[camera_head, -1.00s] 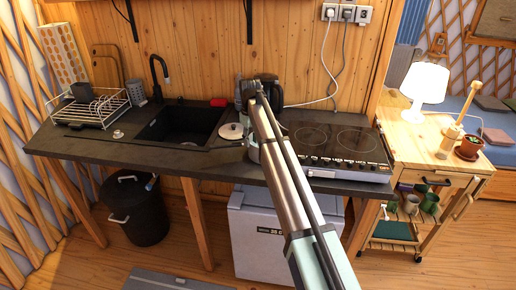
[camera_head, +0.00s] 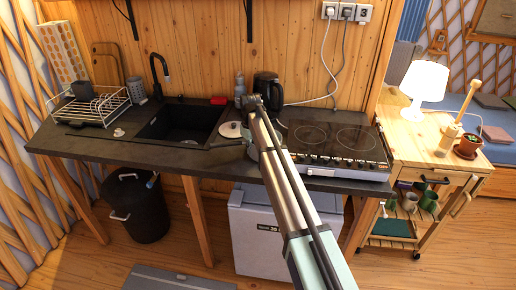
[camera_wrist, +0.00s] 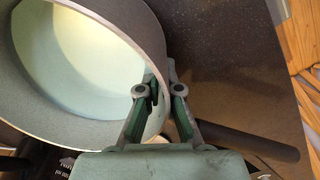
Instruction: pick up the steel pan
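The steel pan (camera_wrist: 23,62) fills the left of the wrist view, with a grey wall and a pale inside. Its dark handle (camera_wrist: 255,142) runs to the lower right, partly behind my gripper. My gripper (camera_wrist: 163,82) is at the pan's rim, one finger inside the wall and one outside. The fingers are close together and appear shut on the wall. In the head view my arm hides most of the pan and the fingertips, over the counter between sink and hob.
The dark counter (camera_head: 90,147) holds a sink (camera_head: 180,122) and dish rack (camera_head: 92,105) to the left. A black kettle (camera_head: 268,88) stands behind my arm, and a hob (camera_head: 335,145) lies to the right. A pale round item (camera_head: 230,130) lies beside the sink.

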